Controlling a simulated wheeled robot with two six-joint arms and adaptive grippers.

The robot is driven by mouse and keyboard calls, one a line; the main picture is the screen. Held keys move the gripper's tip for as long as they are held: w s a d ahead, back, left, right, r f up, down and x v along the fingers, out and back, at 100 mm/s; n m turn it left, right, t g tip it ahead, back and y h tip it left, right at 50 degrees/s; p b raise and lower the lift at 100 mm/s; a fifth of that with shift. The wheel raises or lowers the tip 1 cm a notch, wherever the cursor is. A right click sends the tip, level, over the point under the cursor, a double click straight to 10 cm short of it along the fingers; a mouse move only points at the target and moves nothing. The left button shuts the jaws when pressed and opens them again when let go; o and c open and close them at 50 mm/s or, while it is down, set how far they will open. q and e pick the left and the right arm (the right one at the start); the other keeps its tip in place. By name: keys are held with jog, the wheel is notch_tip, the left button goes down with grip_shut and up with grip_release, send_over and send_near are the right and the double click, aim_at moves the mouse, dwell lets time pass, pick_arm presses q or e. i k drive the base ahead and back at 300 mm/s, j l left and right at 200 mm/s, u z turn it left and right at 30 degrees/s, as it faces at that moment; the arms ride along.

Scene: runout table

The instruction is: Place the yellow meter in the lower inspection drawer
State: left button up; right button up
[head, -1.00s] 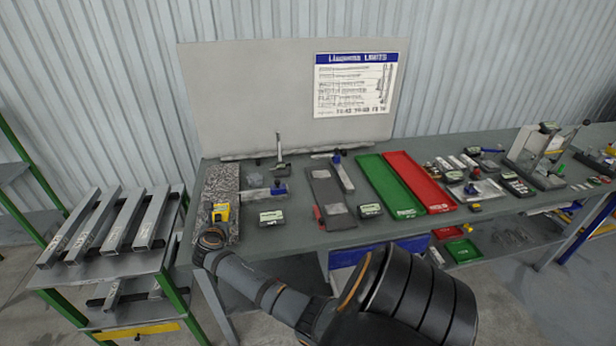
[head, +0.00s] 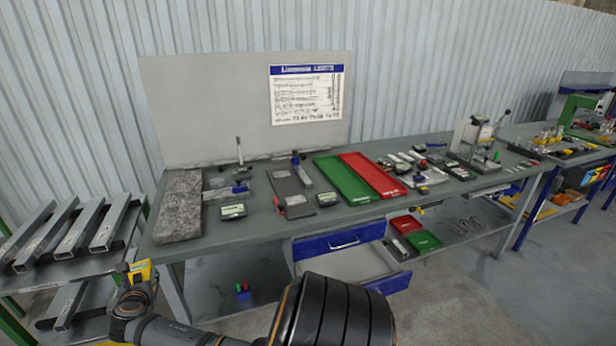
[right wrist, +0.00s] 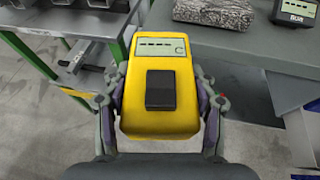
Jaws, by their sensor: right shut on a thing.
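The yellow meter (head: 141,270) is off the table, beyond its front left corner in the head view. It also shows in the right wrist view (right wrist: 160,122), with a pale display panel and a dark block on its face. My right gripper (right wrist: 160,100) is shut on it, one finger on each side. Under the table, the lower inspection drawer (head: 390,283) stands pulled out, its pale inside showing. My right arm hides part of it. The upper drawer (head: 340,242) with its blue front is above it. My left gripper is not in view.
A granite slab (head: 179,205) lies bare at the table's left end. Green (head: 340,180) and red (head: 371,175) trays and several instruments occupy the table top. A rack of metal tubes (head: 75,240) stands at the left, near the held meter.

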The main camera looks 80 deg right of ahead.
aim_at(344, 264)
jog(key=k+l+u, duration=0.45)
jog(key=k+l, duration=0.25)
jog(key=k+l+u, duration=0.45)
jog(key=k+l, duration=0.2)
jog(key=k, duration=0.15)
